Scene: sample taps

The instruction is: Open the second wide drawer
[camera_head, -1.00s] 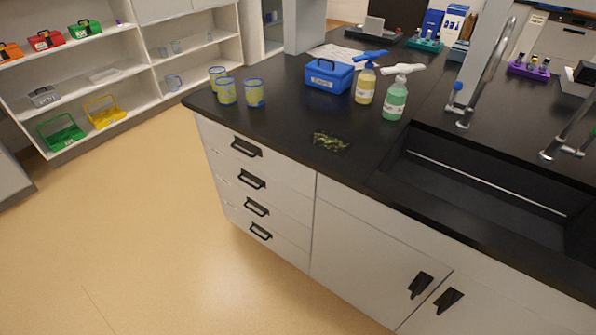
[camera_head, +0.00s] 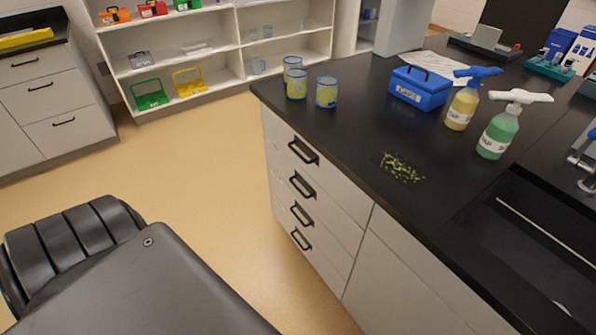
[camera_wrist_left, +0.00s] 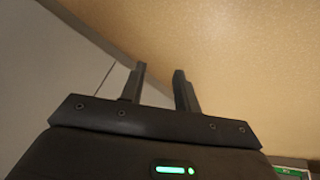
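A stack of shut drawers with black bar handles is set in the light grey cabinet under the black counter. In the head view its top drawer handle (camera_head: 303,151) is above the second drawer handle (camera_head: 301,186). The third handle (camera_head: 301,215) and the lowest handle (camera_head: 300,239) are below. The second drawer's front (camera_head: 330,212) is flush with the others. My left gripper (camera_wrist_left: 159,70) is open and empty in the left wrist view, with floor and a grey cabinet face beyond it. The head view shows neither gripper's fingers. My right gripper is not in view.
Another drawer cabinet (camera_head: 60,110) stands at the far left. The counter (camera_head: 350,140) holds cups, a blue box (camera_head: 420,88), spray bottles and yellow-green debris (camera_head: 401,168). Open shelves (camera_head: 215,60) stand behind. The tan floor (camera_head: 190,165) before the drawers is clear.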

